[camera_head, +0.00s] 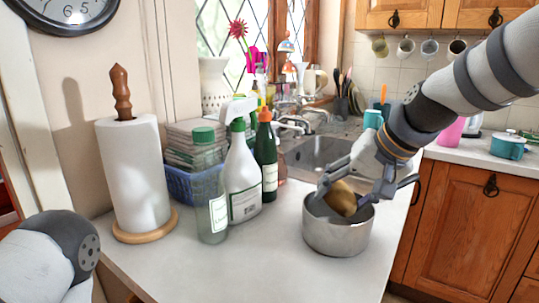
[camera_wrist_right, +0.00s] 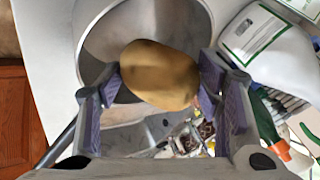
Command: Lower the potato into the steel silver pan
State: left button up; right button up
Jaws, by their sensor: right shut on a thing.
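The steel silver pan (camera_head: 336,236) stands on the white counter, near its right edge in the head view. My right gripper (camera_head: 343,199) is at the pan's mouth and is shut on the brown potato (camera_head: 341,197), which sits between the fingers at about rim height. In the right wrist view the potato (camera_wrist_right: 160,75) is held between the two finger pads, over the opening of the pan (camera_wrist_right: 112,42). Whether the potato touches the pan cannot be told. Only part of my left arm shows at the lower left of the head view; its gripper is out of view.
Left of the pan stand a clear bottle with green cap (camera_head: 209,190), a white spray bottle (camera_head: 242,170) and a dark green bottle (camera_head: 266,160). A paper towel roll (camera_head: 133,175) is further left. The sink (camera_head: 320,152) lies behind. The front counter (camera_head: 250,268) is clear.

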jog(key=shift+f, duration=1.05)
dwell(0.5)
jog(key=o, duration=1.3)
